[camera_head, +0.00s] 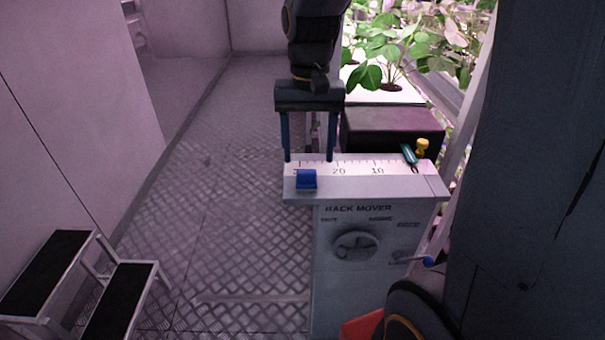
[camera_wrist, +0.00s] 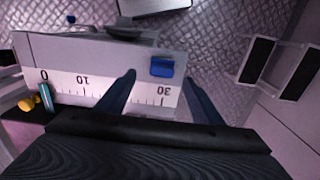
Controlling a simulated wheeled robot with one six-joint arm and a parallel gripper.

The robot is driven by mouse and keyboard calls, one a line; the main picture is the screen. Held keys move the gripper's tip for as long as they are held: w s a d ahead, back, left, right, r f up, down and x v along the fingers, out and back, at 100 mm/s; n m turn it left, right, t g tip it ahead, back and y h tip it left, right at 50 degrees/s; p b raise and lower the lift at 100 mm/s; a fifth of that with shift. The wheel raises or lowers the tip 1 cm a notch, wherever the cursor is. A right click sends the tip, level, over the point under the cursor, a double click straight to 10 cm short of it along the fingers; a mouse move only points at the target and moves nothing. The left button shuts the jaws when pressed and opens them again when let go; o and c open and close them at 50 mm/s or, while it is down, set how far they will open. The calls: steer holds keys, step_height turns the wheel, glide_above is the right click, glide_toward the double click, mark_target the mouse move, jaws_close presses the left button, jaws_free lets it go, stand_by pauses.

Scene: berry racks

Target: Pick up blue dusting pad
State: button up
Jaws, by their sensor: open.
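The blue dusting pad (camera_head: 306,180) is a small blue block at the left front end of the grey ledge with a printed scale. It also shows in the wrist view (camera_wrist: 161,67), near the 30 mark, ahead of the space between the fingers. My gripper (camera_head: 309,158) is open and empty, its two blue fingers pointing down over the ledge, behind the pad in the head view. In the wrist view my gripper (camera_wrist: 159,80) has its fingers spread wide. I see no contact with the pad.
The ledge tops a grey "RACK MOVER" cabinet (camera_head: 332,250) with a round knob. A teal item (camera_head: 409,154) and a yellow item (camera_head: 422,147) sit at its right end. Leafy plants (camera_head: 400,45) stand behind. A step stool (camera_head: 75,280) is at left; the metal floor between is clear.

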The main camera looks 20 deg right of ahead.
mark_target(306, 171)
steer(key=shift+w+a+f+p, duration=0.1)
steer(key=shift+f+p, duration=0.35)
steer(key=shift+f, duration=1.25)
steer(key=shift+a+f+p, duration=0.1)
steer(key=shift+f+p, duration=0.35)
steer(key=shift+f, duration=1.25)
steer(key=shift+c, duration=0.4)
steer(key=c, duration=1.1)
